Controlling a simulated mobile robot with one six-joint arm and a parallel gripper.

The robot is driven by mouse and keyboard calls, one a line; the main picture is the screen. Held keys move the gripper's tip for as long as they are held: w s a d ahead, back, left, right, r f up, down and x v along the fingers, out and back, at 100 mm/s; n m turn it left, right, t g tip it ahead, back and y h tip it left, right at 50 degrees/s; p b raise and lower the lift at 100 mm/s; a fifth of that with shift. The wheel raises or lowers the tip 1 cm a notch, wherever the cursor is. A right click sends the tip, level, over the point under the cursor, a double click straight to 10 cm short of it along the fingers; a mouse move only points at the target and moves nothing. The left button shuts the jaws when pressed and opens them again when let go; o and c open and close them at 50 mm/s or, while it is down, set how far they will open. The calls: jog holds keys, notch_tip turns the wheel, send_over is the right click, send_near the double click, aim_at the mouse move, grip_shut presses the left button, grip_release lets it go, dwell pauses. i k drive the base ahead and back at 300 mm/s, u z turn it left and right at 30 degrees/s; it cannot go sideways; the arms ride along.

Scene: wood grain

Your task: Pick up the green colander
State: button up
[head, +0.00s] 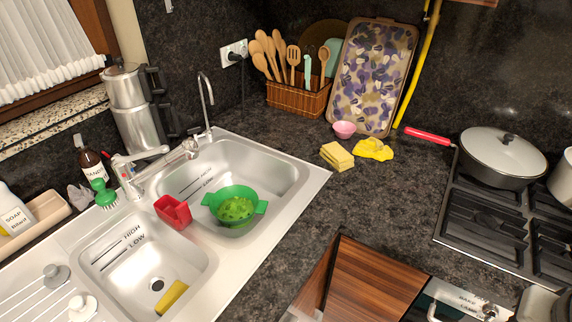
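The green colander (257,208) sits upright in the right basin (288,172) of the steel sink, near the basin's front edge. It has a tab handle on each side, and light green pieces (236,208) lie inside it. Its underside is hidden by its own bowl. My gripper is not in view.
A red holder (174,212) stands on the divider left of the colander. The faucet (160,158) reaches over the sink from behind. Yellow sponges (337,156) lie on the counter at right. An open wooden drawer or door (375,278) juts out in front.

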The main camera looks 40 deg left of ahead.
aim_at(235, 206)
jog(key=u, duration=3.3)
jog(key=k, duration=1)
jog(key=z, duration=1)
jog(key=i, duration=1)
jog(key=u, duration=0.15)
